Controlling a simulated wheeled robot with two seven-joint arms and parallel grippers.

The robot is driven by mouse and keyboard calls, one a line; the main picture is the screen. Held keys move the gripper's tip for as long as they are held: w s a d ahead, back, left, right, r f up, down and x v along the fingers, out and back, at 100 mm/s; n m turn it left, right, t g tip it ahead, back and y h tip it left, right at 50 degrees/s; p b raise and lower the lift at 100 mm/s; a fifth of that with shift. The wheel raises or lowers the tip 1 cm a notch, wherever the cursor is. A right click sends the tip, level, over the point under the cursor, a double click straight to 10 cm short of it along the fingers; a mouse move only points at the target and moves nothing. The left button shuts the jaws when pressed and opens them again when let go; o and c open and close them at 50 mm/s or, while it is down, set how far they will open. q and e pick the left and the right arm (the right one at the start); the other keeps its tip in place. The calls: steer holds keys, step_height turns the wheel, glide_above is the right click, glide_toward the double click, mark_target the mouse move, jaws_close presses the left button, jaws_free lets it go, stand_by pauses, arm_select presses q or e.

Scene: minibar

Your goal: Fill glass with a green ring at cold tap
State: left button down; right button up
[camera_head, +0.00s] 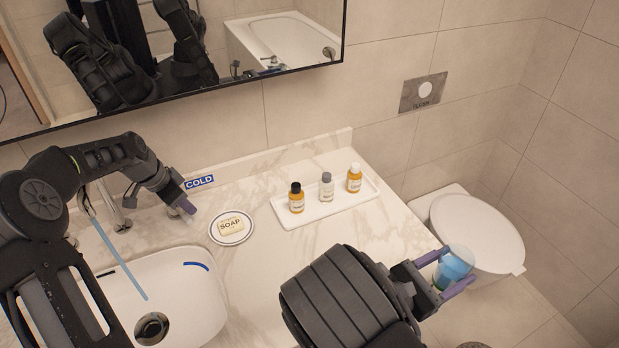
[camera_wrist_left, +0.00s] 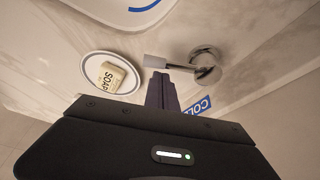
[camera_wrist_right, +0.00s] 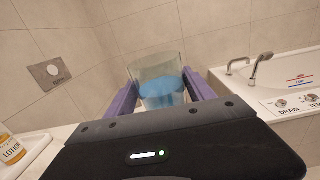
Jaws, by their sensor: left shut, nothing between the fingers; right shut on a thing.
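The clear glass (camera_head: 458,256) is in my right gripper (camera_head: 455,273), right of the counter and in front of the toilet in the head view. It has blue contents and a hint of green low down. The right wrist view shows the glass (camera_wrist_right: 158,75) between the two fingers. My left gripper (camera_head: 188,212) is shut and empty beside the cold tap. In the left wrist view, its closed fingers (camera_wrist_left: 161,92) are close to the tap lever (camera_wrist_left: 156,62); contact is unclear. A blue stream (camera_head: 118,257) runs from the spout into the basin (camera_head: 190,307).
A blue COLD label (camera_head: 200,182) is on the backsplash. A soap dish (camera_head: 214,236) and a tray (camera_head: 335,209) with three bottles stand on the counter. The toilet (camera_head: 477,234) is at right. A mirror hangs above the counter.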

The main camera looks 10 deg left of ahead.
mark_target(437, 281)
arm_select(q)
steer(key=shift+f, duration=0.1)
arm_select(e)
steer(key=shift+w, duration=0.1)
arm_select(q)
steer(key=shift+s+a, duration=0.1)
steer(key=shift+s+f+b, duration=0.1)
steer(key=shift+b, duration=0.2)
arm_select(e)
steer(key=shift+f, duration=0.25)
arm_select(q)
steer(key=shift+s+a+f+m+b, duration=0.2)
steer(key=shift+s+a+m+b, duration=0.3)
steer(key=shift+b, duration=0.65)
arm_select(e)
step_height(437, 281, down, 2)
steer(key=shift+f, duration=0.15)
arm_select(q)
steer(key=shift+s+a+r+b, duration=0.1)
steer(key=shift+s+b, duration=0.2)
arm_select(e)
steer(key=shift+f, duration=0.25)
arm_select(q)
steer(key=shift+r, duration=0.2)
arm_select(e)
steer(key=shift+r, duration=0.15)
